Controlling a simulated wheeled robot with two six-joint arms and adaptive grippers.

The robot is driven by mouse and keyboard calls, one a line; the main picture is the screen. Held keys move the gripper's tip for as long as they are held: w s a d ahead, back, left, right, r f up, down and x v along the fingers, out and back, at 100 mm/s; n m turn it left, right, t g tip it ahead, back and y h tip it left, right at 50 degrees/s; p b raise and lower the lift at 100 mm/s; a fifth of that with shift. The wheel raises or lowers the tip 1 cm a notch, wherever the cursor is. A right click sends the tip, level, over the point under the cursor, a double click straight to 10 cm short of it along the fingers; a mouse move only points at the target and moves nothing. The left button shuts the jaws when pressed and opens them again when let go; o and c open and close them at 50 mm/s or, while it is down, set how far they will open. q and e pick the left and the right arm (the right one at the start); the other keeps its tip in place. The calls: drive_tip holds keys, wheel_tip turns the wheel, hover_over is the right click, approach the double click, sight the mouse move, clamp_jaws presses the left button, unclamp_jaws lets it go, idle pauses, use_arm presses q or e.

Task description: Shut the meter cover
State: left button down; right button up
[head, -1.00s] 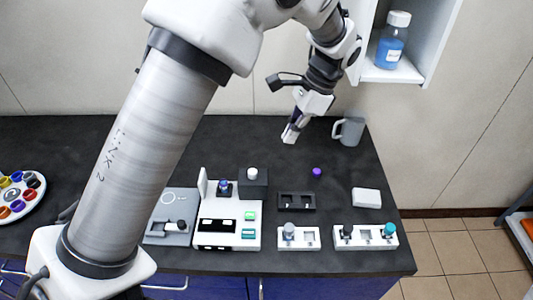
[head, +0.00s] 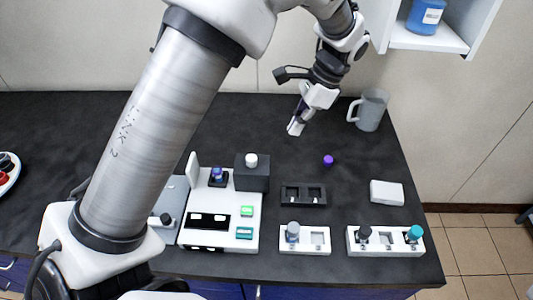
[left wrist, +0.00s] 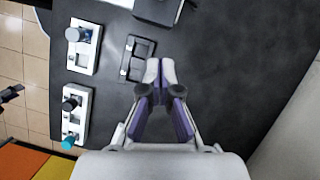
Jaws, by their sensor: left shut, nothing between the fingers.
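The white meter (head: 222,232) stands on the dark bench, with small displays and green and teal buttons on its top. Its thin white cover (head: 192,171) stands upright at the meter's far left corner, so the meter is open. A vial with a blue-purple top (head: 217,175) sits in the dark well beside the cover. My left gripper (head: 295,127) is shut and empty above the far part of the bench, right of and beyond the meter. Its closed fingertips also show in the left wrist view (left wrist: 160,68). My right gripper is not in view.
A dark block with a white knob (head: 252,174) adjoins the meter. Nearby are a black rack (head: 303,204), two white holders (head: 305,249) (head: 385,250), a purple cap (head: 328,160), a white box (head: 386,192) and a grey mug (head: 371,109). The far bench behind the meter is clear.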

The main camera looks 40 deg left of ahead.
sight(260, 163)
use_arm(q)
drive_tip(key=s+a+f, duration=0.1)
drive_tip(key=f, duration=0.1)
drive_tip(key=s+a+f+p, duration=0.1)
drive_tip(key=s+a+f, duration=0.1)
drive_tip(key=f, duration=0.1)
drive_tip(key=s+a+f+p, duration=0.1)
drive_tip(key=f, duration=0.1)
drive_tip(key=shift+s+a+f, duration=0.15)
drive_tip(key=shift+s+f, duration=0.05)
drive_tip(key=shift+s, duration=0.15)
drive_tip(key=shift+s+a+p, duration=0.3)
drive_tip(key=shift+s, duration=0.15)
drive_tip(key=shift+w+f, duration=0.1)
